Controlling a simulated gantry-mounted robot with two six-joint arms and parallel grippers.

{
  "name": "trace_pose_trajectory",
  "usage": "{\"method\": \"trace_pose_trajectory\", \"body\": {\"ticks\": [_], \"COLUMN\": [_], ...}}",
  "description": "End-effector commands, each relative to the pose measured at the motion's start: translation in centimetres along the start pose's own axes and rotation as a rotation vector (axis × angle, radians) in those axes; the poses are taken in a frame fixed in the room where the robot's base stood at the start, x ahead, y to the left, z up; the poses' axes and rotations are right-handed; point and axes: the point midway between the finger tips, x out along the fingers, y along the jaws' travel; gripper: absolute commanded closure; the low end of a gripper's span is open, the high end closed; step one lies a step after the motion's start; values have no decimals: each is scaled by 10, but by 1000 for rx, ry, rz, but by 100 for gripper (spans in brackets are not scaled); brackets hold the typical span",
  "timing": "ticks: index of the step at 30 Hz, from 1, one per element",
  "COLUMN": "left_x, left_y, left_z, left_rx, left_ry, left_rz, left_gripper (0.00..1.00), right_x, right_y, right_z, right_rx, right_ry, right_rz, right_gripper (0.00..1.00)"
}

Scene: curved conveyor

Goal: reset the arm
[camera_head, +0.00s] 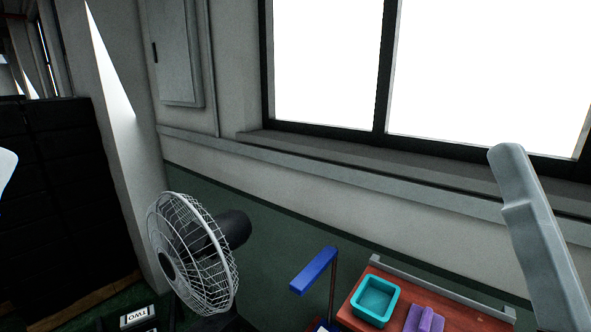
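Neither of my grippers shows in the head view. The view takes in mostly the wall and windows, with only a little of the work area along the bottom edge. I cannot see what either gripper holds or whether it is open.
A caged fan (192,254) stands at the lower left. A red surface (462,318) at the bottom right bears a teal open box (375,299) and a purple object (424,319). A blue bar on a thin post (314,270) stands left of it. Dark stacked blocks (60,190) fill the left.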

Motion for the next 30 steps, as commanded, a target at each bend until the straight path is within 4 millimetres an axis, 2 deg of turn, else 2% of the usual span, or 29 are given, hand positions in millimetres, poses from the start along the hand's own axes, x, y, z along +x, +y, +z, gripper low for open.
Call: {"method": "trace_pose_trajectory", "body": {"ticks": [1,6,9,13,19,22,26,30], "left_x": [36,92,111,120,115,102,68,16], "left_y": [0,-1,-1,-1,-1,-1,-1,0], "left_z": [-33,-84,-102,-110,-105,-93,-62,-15], "left_rx": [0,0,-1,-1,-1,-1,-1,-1], "left_ry": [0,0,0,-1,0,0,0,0], "left_rz": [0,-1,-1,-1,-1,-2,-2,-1], "left_gripper": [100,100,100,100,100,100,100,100], "right_x": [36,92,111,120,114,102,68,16], "right_y": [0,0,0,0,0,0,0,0], "right_z": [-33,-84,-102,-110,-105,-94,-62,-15], "right_rx": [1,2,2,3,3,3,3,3], "right_ry": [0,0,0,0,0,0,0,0], "right_rz": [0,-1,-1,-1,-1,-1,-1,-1], "right_gripper": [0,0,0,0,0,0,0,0]}}
